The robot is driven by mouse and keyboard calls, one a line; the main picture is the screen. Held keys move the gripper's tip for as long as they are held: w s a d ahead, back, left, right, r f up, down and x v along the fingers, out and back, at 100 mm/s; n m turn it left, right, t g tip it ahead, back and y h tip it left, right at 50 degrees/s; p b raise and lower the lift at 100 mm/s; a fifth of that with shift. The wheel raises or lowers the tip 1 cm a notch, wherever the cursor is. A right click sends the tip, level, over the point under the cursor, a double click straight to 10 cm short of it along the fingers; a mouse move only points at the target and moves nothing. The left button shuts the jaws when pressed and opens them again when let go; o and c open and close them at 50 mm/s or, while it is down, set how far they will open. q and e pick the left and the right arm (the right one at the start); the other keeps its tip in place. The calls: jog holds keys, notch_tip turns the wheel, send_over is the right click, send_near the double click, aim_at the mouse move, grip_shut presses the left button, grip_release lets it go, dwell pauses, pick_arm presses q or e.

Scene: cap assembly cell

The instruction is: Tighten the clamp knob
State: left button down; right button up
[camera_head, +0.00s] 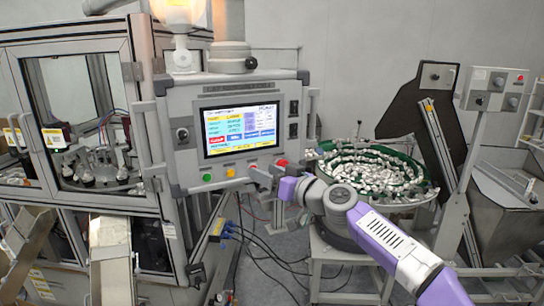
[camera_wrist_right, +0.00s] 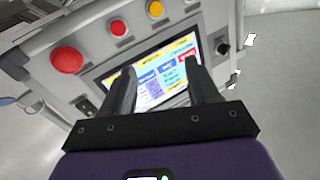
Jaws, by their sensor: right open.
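A small black knob (camera_head: 251,62) sticks out on the right of the grey support collar above the control panel (camera_head: 168,130); it looks like the clamp knob. My right gripper (camera_head: 262,178) is open and empty at the panel's lower right corner, well below that knob and apart from it. In the right wrist view the two dark fingers (camera_wrist_right: 161,75) stand apart in front of the panel's lit screen (camera_wrist_right: 160,92). I cannot make out the clamp knob in that view. My left gripper is not in view.
A red mushroom button (camera_wrist_right: 66,60) and small coloured buttons sit on the panel near my right gripper. A bowl feeder (camera_head: 375,170) full of white caps stands right of the panel. A glazed machine (camera_head: 80,120) fills the left. Cables hang below the panel.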

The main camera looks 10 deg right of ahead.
jog(key=shift+m+g+h, duration=0.3)
jog(key=shift+m+h, duration=0.1)
jog(key=shift+w+a+f, duration=0.15)
jog(key=shift+f, duration=1.2)
jog(key=shift+w+a+f, duration=0.1)
jog(key=shift+w+f, duration=0.05)
jog(key=shift+f, duration=1.15)
